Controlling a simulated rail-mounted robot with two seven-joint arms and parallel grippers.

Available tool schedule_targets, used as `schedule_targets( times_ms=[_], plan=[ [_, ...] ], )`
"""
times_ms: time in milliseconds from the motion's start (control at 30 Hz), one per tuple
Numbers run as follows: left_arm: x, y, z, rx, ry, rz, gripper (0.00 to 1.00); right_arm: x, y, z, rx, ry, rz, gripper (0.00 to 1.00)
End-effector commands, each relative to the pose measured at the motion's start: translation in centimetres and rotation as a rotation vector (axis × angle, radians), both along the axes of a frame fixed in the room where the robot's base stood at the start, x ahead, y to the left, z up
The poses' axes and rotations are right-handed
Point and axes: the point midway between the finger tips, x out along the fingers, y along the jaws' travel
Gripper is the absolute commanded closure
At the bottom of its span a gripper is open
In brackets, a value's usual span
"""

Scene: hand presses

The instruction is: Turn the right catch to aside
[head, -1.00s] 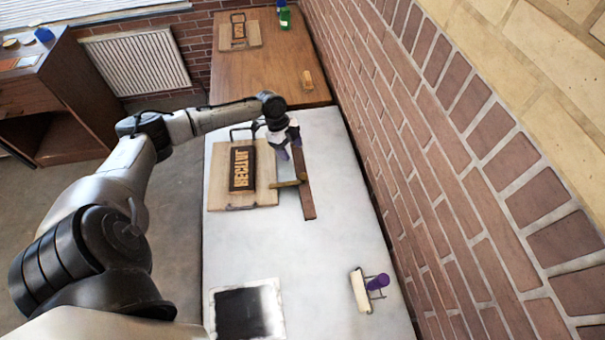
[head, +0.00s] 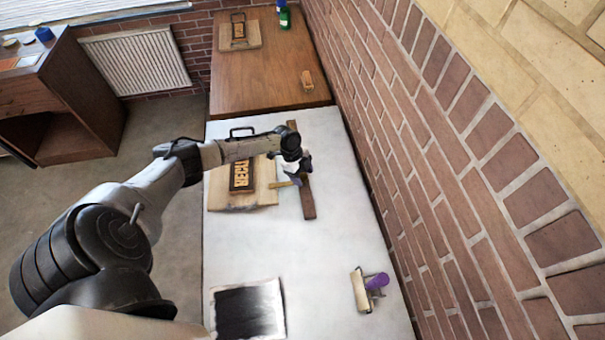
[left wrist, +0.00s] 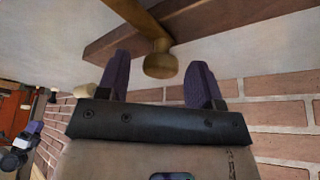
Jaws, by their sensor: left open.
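The right catch is a brass bar (head: 284,184) with a rounded knob, beside the right edge of the wooden press board (head: 225,201). A dark type block (head: 243,176) with raised tan letters lies on the board, partly covered by my arm. My left gripper (head: 303,170) is over the dark wooden strip at the catch's right end. In the left wrist view, its two purple fingers (left wrist: 159,78) are open, with the brass knob (left wrist: 160,62) in the gap between them. I cannot tell whether either finger touches it. My right gripper is not in view.
The dark wooden strip (head: 308,206) lies along the board's right side, near the brick wall (head: 420,170). A purple-handled roller (head: 366,288) and a black inked slab (head: 245,312) are nearer on the white table. The table between is clear.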

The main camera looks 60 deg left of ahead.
Motion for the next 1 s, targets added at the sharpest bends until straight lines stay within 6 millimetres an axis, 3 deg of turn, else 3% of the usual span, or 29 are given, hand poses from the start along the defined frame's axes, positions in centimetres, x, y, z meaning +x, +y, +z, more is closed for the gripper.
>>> schedule_targets(
  times_ms=[233, 833, 1000],
  plan=[
    [0.00, -0.01, -0.02, 0.000, 0.000, 0.000, 0.41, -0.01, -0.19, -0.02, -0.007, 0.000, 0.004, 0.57],
    [-0.01, 0.00, 0.01, 0.000, 0.000, 0.000, 0.98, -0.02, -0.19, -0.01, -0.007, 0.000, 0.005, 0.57],
    [0.01, -0.03, 0.02, 0.000, 0.000, 0.001, 1.00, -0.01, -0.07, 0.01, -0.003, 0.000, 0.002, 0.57]
  ],
)
